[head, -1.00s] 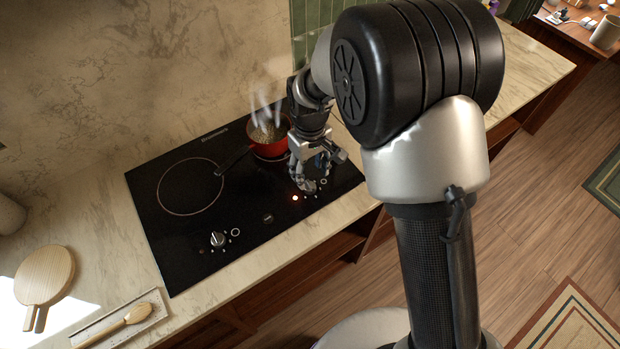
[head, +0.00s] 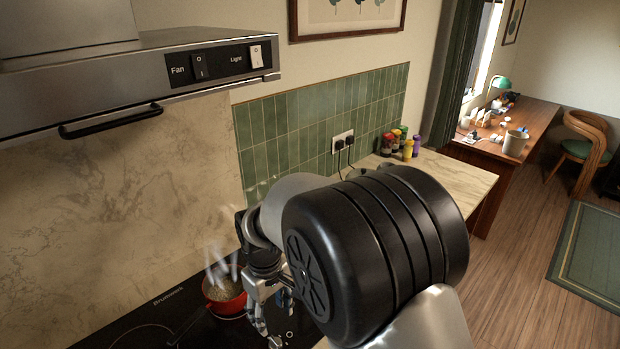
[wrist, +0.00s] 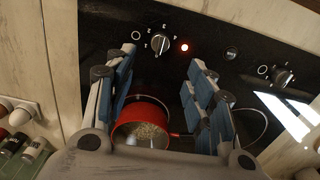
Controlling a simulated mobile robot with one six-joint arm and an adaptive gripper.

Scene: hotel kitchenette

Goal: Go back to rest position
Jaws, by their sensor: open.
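My gripper (wrist: 162,95) is open in the wrist view, its two blue-padded fingers apart with nothing held between them. Beyond the fingers lies the black cooktop (wrist: 225,30) with its knobs and a lit red light. In the head view my gripper (head: 268,322) is low over the cooktop (head: 125,325), just right of the red pot, and is partly hidden by my arm. The red pot (head: 228,304) steams and holds grainy food. The pot (wrist: 120,133) also shows behind the fingers in the wrist view.
A range hood (head: 140,80) with a handle juts out above the cooktop at upper left. Several bottles (head: 400,145) stand on the counter (head: 455,175) at the right. A wooden desk (head: 500,140), a chair (head: 585,140) and open floor (head: 515,240) lie farther right.

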